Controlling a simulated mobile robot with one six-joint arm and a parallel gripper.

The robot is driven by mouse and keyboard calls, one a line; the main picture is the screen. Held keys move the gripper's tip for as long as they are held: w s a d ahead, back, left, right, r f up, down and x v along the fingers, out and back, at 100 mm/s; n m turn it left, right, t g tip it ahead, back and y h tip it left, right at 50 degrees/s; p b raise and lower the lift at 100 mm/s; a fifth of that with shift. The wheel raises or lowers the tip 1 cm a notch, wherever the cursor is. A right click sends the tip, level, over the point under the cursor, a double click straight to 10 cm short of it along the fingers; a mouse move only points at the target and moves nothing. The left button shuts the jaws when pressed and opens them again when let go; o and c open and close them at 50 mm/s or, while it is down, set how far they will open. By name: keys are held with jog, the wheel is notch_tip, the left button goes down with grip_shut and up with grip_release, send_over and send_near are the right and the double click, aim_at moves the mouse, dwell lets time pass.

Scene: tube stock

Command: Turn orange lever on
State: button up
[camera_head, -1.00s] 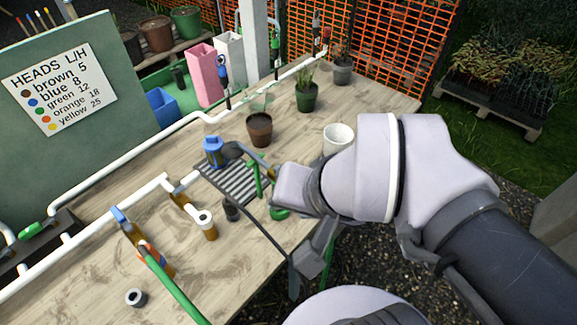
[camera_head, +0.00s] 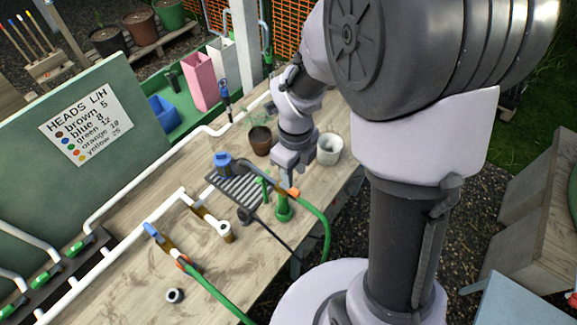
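My gripper (camera_head: 290,168) hangs fingers down over the bench, between a brown pot and a white pot and just behind the slatted grey tray. It is small and partly shaded, so I cannot tell whether it is open or shut. No lever that is clearly orange shows. An orange hose fitting (camera_head: 293,194) sits on a green hose right of the tray. Another orange fitting (camera_head: 182,261) joins the front green hose near a brass valve with a blue lever (camera_head: 151,231). Several green levers (camera_head: 78,247) sit on the manifold at the left.
A blue-topped device (camera_head: 223,161) stands on the slatted tray (camera_head: 236,187). A brown pot (camera_head: 260,141) and a white pot (camera_head: 329,149) flank my gripper. White pipes (camera_head: 133,228) cross the bench. A sign (camera_head: 87,124) stands at the left. The front bench is mostly clear.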

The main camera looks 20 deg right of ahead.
aim_at(294, 189)
notch_tip(294, 189, down, 6)
jog(key=shift+f+b, duration=0.2)
jog(key=shift+b, duration=0.2)
jog(key=shift+c, duration=0.5)
grip_shut()
